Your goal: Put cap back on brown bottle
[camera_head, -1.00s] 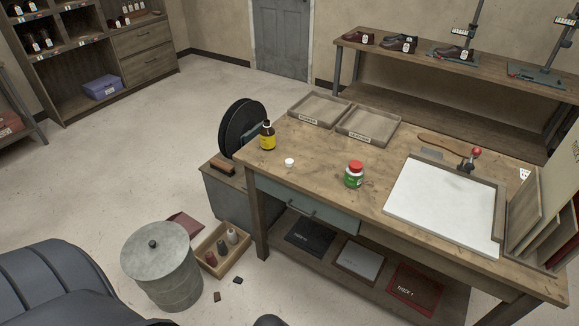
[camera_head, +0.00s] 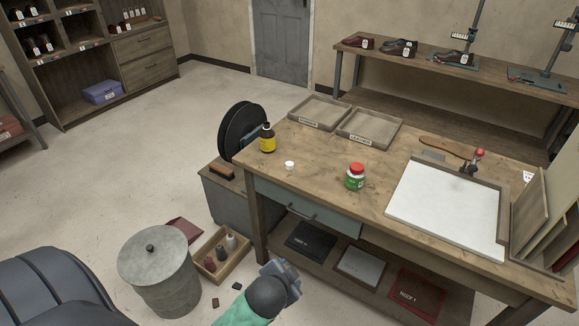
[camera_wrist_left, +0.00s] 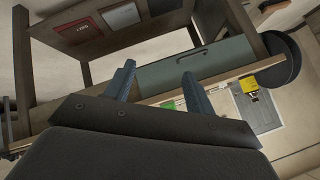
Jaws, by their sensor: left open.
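The brown bottle (camera_head: 267,139) with a yellow label stands upright at the left end of the workbench (camera_head: 320,165). Its label also shows in the left wrist view (camera_wrist_left: 249,85). A small white cap (camera_head: 290,165) lies on the bench, apart from the bottle, in front and to its right. My left gripper (camera_head: 284,273) is low in front of the bench, below the drawer and away from bottle and cap. In the left wrist view its fingers (camera_wrist_left: 158,70) are spread and empty, with the bench drawer beyond. My right gripper is not in view.
A green jar with a red lid (camera_head: 355,176) stands on the bench right of the cap. Two trays (camera_head: 369,128) lie at the back, a white board (camera_head: 445,205) at right. A bin (camera_head: 160,280) and bottle crate (camera_head: 222,255) stand on the floor at left.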

